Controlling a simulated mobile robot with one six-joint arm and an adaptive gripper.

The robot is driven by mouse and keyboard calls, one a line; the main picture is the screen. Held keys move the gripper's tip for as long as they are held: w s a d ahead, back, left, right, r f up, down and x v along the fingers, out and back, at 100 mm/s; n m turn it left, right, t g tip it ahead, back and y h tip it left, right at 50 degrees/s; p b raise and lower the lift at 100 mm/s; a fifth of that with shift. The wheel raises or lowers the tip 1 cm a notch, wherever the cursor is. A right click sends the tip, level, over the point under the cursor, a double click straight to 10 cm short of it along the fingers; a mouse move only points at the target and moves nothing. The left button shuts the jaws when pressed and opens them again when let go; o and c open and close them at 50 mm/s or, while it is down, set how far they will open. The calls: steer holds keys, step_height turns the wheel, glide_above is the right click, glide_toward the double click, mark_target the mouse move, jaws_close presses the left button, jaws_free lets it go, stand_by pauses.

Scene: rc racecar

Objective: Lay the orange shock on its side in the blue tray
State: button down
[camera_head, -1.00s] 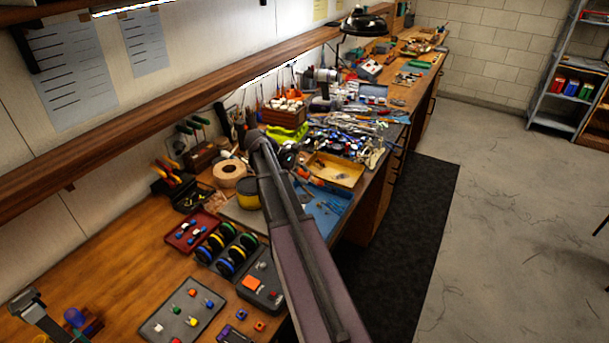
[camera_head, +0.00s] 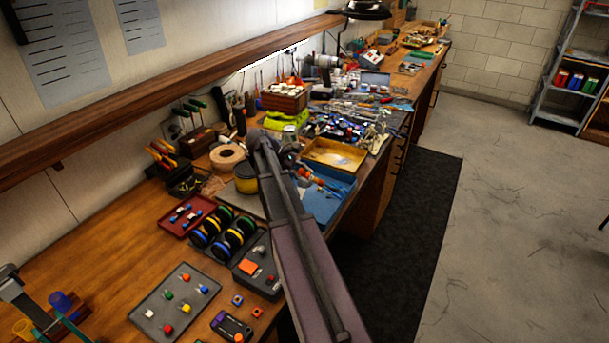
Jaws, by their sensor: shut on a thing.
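My arm crosses the middle of the view, and its dark wrist hides much of my gripper (camera_head: 299,172). The gripper is shut on a small orange piece, apparently the orange shock (camera_head: 305,174), which shows just right of the wrist. Its far end and exact tilt are too small to tell. A flat blue area, apparently the blue tray (camera_head: 322,208), lies on the bench below and right of the gripper, partly covered by my arm. Whether the shock touches anything there cannot be told.
A yellow open box (camera_head: 335,155) stands just behind the blue area. Black cases and a grey parts tray (camera_head: 175,303) lie nearer. Clutter fills the bench behind.

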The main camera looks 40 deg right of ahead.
steer(key=shift+f+b, duration=0.75)
steer(key=shift+f, duration=0.3)
steer(key=shift+c, duration=1.1)
jaws_free()
steer(key=shift+r, duration=0.15)
step_height(320, 180, up, 9)
steer(key=p, duration=0.9)
steer(key=shift+a, duration=0.1)
